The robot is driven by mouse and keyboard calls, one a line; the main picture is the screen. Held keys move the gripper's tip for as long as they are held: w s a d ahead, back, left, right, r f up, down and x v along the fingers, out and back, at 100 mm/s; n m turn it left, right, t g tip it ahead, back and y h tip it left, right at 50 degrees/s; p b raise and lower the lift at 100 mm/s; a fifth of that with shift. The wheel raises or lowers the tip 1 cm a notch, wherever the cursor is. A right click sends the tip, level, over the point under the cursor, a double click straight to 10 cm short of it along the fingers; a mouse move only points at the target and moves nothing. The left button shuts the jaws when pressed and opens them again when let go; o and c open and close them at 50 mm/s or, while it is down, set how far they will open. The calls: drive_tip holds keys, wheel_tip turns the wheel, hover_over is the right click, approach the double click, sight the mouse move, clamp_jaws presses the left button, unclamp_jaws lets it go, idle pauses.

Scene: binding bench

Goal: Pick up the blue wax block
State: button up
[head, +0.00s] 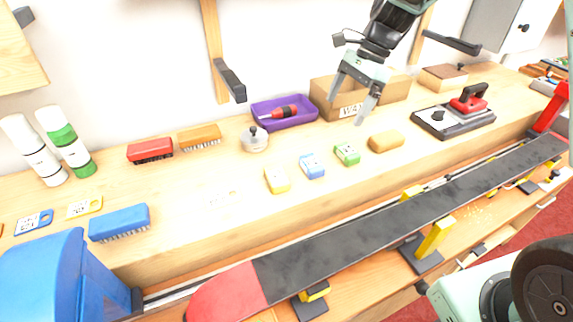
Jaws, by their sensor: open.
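The blue wax block (312,166) lies on the wooden bench between a yellow wax block (277,180) on its left and a green wax block (347,154) on its right. My gripper (350,110) is open and empty, in the air above the back of the bench, up and to the right of the blue block. Its fingers point down and partly cover a cardboard box. The blue block is in full view and nothing touches it from above.
A tan block (386,142) lies right of the green one. Behind stand a purple tray (285,112), a cardboard box (325,105) and a small metal pot (255,140). A waxing iron (468,98) is at right. A long dark board (380,215) runs along the front.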

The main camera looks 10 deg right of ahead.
drive_tip(key=p, duration=0.3)
hover_over(313, 161)
drive_tip(key=d, duration=0.2)
drive_tip(key=f, duration=1.1)
drive_tip(key=shift+s+d+f, duration=0.1)
drive_tip(key=shift+s, duration=0.15)
drive_tip(key=shift+w+p+x, duration=0.2)
drive_tip(key=shift+p+x, duration=0.4)
drive_tip(key=shift+x, duration=0.75)
drive_tip(key=shift+w+p+x, duration=0.2)
drive_tip(key=shift+p+x, duration=0.35)
drive_tip(key=shift+x, duration=0.75)
drive_tip(key=c, duration=1.1)
